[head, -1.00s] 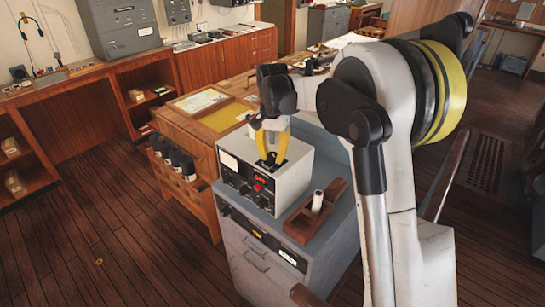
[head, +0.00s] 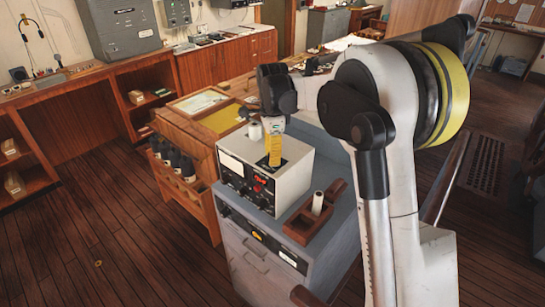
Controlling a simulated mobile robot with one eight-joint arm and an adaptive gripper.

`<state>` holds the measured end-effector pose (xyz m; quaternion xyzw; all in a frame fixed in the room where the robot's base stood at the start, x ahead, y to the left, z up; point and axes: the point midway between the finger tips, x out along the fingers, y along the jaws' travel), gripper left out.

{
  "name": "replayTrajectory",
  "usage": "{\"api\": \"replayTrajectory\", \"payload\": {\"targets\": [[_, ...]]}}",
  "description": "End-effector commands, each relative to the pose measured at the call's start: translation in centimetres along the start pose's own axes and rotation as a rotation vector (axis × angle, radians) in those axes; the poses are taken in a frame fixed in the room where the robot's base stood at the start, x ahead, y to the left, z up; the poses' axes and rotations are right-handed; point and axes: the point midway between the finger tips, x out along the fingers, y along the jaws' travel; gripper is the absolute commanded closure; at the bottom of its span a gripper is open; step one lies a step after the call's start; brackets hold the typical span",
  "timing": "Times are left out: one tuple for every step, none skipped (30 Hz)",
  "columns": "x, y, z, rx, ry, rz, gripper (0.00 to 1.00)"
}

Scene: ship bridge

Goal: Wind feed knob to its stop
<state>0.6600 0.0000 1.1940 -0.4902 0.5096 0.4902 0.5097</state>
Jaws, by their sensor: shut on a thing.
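A pale grey instrument box (head: 297,165) stands on a grey cabinet. Its dark front panel (head: 245,185) carries a red display and small controls. My gripper (head: 274,162) points down at a dark patch on top of the box. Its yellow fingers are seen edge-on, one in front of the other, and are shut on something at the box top. The feed knob is not visible; the fingers hide whatever they hold.
A wooden holder with a white roll (head: 318,202) sits on the cabinet right of the box. Floor at left is clear.

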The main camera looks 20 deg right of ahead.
Motion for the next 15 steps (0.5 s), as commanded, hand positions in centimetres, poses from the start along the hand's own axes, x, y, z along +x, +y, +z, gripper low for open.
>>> {"api": "replayTrajectory", "payload": {"targets": [[0.06, 0.03, 0.0, 0.042, 0.0, 0.001, 1.0], [0.06, 0.03, 0.0, 0.07, 0.0, 0.001, 1.0], [0.06, 0.03, 0.0, 0.108, 0.0, 0.001, 1.0], [0.06, 0.03, 0.0, 0.137, 0.0, 0.001, 1.0], [0.06, 0.03, 0.0, 0.165, 0.0, 0.001, 1.0], [0.06, 0.03, 0.0, 0.203, 0.0, 0.001, 1.0], [0.06, 0.03, 0.0, 0.232, 0.0, 0.001, 1.0], [0.06, 0.03, 0.0, 0.26, 0.0, 0.001, 1.0], [0.06, 0.03, 0.0, 0.298, 0.0, 0.001, 1.0], [0.06, 0.03, 0.0, 0.327, 0.0, 0.001, 1.0], [0.06, 0.03, 0.0, 0.355, 0.0, 0.001, 1.0], [0.06, 0.03, 0.0, 0.393, 0.0, 0.001, 1.0], [0.06, 0.03, 0.0, 0.421, 0.0, 0.001, 1.0], [0.06, 0.03, 0.0, 0.449, 0.0, 0.001, 1.0], [0.06, 0.03, 0.0, 0.486, 0.0, 0.001, 1.0]]}}
